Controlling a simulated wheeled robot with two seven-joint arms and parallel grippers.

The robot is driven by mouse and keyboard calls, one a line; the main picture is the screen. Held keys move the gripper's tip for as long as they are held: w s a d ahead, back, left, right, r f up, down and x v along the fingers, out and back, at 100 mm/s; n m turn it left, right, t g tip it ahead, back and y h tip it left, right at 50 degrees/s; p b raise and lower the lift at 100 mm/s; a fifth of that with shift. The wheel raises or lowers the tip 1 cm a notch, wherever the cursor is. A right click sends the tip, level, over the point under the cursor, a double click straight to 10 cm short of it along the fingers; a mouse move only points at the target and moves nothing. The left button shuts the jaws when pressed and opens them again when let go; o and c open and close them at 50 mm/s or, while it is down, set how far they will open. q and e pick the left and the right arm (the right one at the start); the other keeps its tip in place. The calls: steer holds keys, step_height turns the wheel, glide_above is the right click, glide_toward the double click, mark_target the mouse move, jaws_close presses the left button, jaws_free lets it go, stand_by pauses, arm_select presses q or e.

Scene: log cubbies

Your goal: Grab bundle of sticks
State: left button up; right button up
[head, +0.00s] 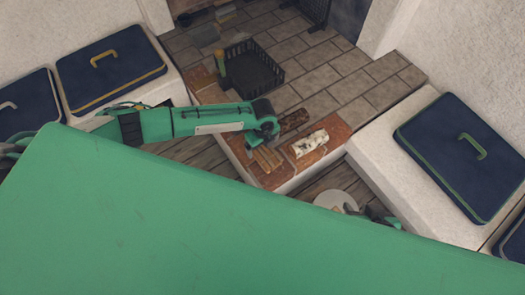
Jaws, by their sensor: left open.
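A light brown bundle of sticks (267,160) lies on the near part of the reddish brick ledge in the head view. My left gripper (255,146) is open and points down just behind and above the bundle, at its left end. I cannot tell whether it touches the bundle. My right gripper (376,212) shows only partly at the lower right, beyond my green body, and its jaws cannot be made out.
A white birch log (310,143) and a dark brown log (293,122) lie on the ledge close to the bundle. A black crate (251,68) stands on the tiles behind. A pale round object (335,201) is near my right gripper. White benches with blue lids (465,155) flank the floor.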

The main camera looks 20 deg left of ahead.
mark_target(262, 148)
arm_select(q)
steer(key=shift+a+f+b, duration=0.1)
steer(key=shift+f+b, duration=0.25)
steer(key=shift+f, duration=1.45)
arm_select(e)
steer(key=shift+w+a+f+t+y, duration=0.1)
steer(key=shift+w+a+t+y, duration=0.2)
steer(key=shift+a, duration=0.25)
steer(key=shift+w+a+f+t+y, duration=0.1)
steer(key=shift+w+a+t+y, duration=0.15)
steer(key=shift+a+t, duration=0.2)
arm_select(q)
steer(key=shift+c, duration=0.2)
steer(key=c, duration=1.1)
steer(key=shift+c, duration=0.2)
steer(key=shift+r, duration=0.15)
arm_select(e)
steer(key=shift+r, duration=0.1)
